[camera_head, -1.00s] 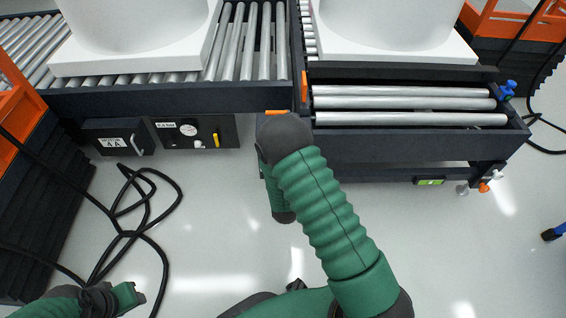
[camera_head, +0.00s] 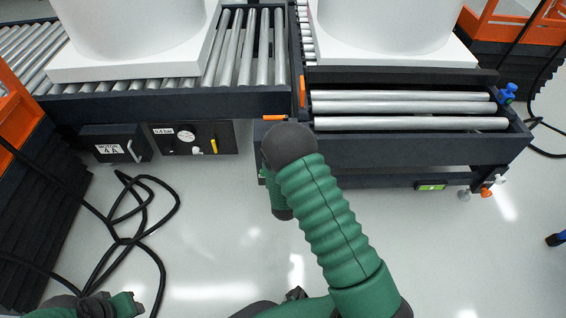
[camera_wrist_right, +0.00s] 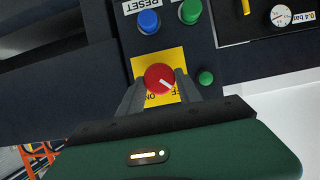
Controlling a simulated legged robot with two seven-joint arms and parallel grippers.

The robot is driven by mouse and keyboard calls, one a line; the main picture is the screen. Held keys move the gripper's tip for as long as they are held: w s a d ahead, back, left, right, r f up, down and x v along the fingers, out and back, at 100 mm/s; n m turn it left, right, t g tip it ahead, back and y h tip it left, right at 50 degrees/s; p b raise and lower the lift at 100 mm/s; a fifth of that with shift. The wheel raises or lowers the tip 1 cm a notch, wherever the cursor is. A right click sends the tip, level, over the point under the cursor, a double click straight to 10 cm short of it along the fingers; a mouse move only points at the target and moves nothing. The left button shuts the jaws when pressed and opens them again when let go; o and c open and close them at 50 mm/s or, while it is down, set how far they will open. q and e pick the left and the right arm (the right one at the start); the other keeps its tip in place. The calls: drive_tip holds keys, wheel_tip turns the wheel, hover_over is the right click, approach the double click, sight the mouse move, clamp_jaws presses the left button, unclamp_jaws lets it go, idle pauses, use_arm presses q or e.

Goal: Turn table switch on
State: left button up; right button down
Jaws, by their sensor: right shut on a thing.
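The table switch is a red round knob (camera_wrist_right: 159,78) with a white pointer line, on a yellow plate (camera_wrist_right: 144,62) with partly hidden OFF and ON lettering. In the right wrist view the pointer slants to the lower right. My right gripper (camera_wrist_right: 157,84) has its two dark fingers on either side of the knob and is shut on it. In the head view my green right arm hides this gripper and the switch. My left gripper (camera_head: 115,304) is at the bottom left of the head view, partly cut off, and its jaws are unclear.
Roller conveyors (camera_head: 409,123) carry white tanks (camera_head: 130,62). A black cable (camera_head: 128,242) lies on the floor at left.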

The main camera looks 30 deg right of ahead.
drive_tip(key=shift+d+m, duration=0.1)
drive_tip(key=shift+m, duration=0.2)
drive_tip(key=m+t+y, duration=0.1)
drive_tip(key=m+t, duration=0.1)
drive_tip(key=m, duration=0.2)
drive_tip(key=f+m+t+y, duration=0.1)
drive_tip(key=m+t, duration=0.1)
drive_tip(key=m, duration=0.2)
drive_tip(key=m+t+y, duration=0.2)
drive_tip(key=m, duration=0.3)
drive_tip(key=shift+s+d+f, duration=0.2)
drive_tip(key=shift+s+d, duration=0.15)
drive_tip(key=shift+d, duration=0.05)
idle(0.8)
drive_tip(key=c, duration=1)
unclamp_jaws()
drive_tip(key=shift+o, duration=0.9)
